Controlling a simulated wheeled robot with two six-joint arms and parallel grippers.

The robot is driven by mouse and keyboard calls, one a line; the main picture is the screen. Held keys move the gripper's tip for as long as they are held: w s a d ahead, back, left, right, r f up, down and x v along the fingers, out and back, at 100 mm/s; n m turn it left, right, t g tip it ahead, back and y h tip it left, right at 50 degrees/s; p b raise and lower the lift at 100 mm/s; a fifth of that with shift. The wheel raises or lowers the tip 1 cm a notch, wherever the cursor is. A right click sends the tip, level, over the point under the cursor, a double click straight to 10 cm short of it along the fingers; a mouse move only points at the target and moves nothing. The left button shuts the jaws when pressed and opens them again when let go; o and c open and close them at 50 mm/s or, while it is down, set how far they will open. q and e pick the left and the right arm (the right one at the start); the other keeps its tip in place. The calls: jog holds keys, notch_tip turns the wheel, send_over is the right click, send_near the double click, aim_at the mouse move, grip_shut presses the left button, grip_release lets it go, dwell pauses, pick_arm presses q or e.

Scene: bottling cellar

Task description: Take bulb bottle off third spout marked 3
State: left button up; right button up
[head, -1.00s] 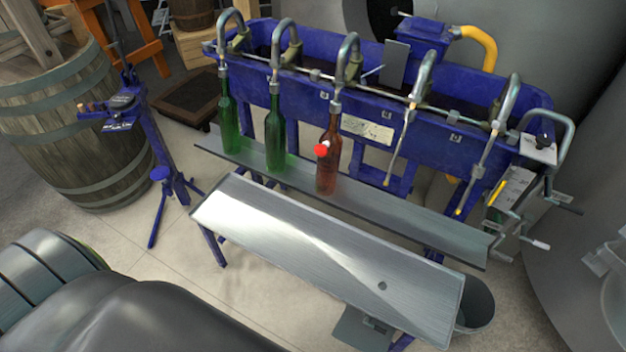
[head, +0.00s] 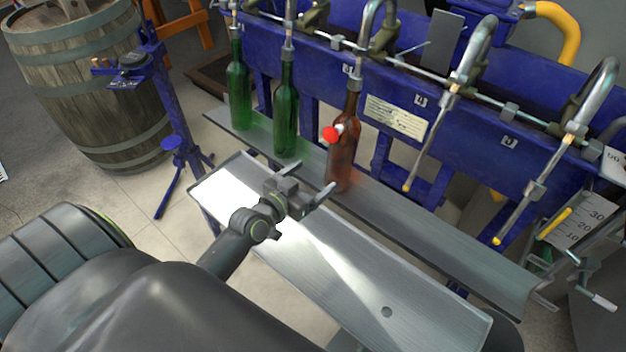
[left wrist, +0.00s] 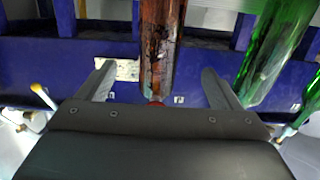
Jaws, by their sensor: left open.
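A reddish-brown bottle (head: 342,165) stands upright on the grey ledge, its neck around the third spout (head: 353,72) from the left. A red ball on a short white stem (head: 331,134) shows at its front. My left gripper (head: 307,181) is open and empty, in front of the bottle's lower part, with its fingers pointing towards it. In the left wrist view the brown bottle (left wrist: 160,45) appears between the two spread fingers (left wrist: 163,85), and I see no contact. My right gripper is not in view.
Two spouts (head: 425,145) (head: 520,195) to the right are empty. A sloping metal tray (head: 330,265) lies below my gripper, in front of the ledge (head: 440,235).

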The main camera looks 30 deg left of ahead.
aim_at(334, 161)
pick_arm(q)
jog(key=shift+w+d+f+b, duration=0.1)
jog(key=shift+w+d+f, duration=0.1)
jog(key=shift+w, duration=1.35)
jog(key=shift+w+d+f+b, duration=0.1)
jog(key=shift+w+d+f, duration=0.15)
jog(key=shift+w, duration=1.25)
jog(key=shift+w+d+f+b, duration=0.1)
jog(key=shift+w+d+f, duration=0.1)
jog(key=shift+w, duration=1.35)
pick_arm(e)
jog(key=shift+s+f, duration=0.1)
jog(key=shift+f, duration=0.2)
pick_arm(q)
jog(key=shift+w, duration=0.25)
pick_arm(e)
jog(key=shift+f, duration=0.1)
pick_arm(q)
jog(key=shift+w+d+f+b, duration=0.15)
jog(key=shift+w+b, duration=0.2)
jog(key=shift+w, duration=0.35)
jog(key=shift+w+d+f+b, duration=0.1)
jog(key=shift+w+b, duration=0.2)
jog(key=shift+w, duration=0.4)
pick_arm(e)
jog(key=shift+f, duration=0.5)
pick_arm(q)
jog(key=shift+c, duration=0.5)
jog(key=c, duration=1.7)
jog(key=shift+c, duration=0.2)
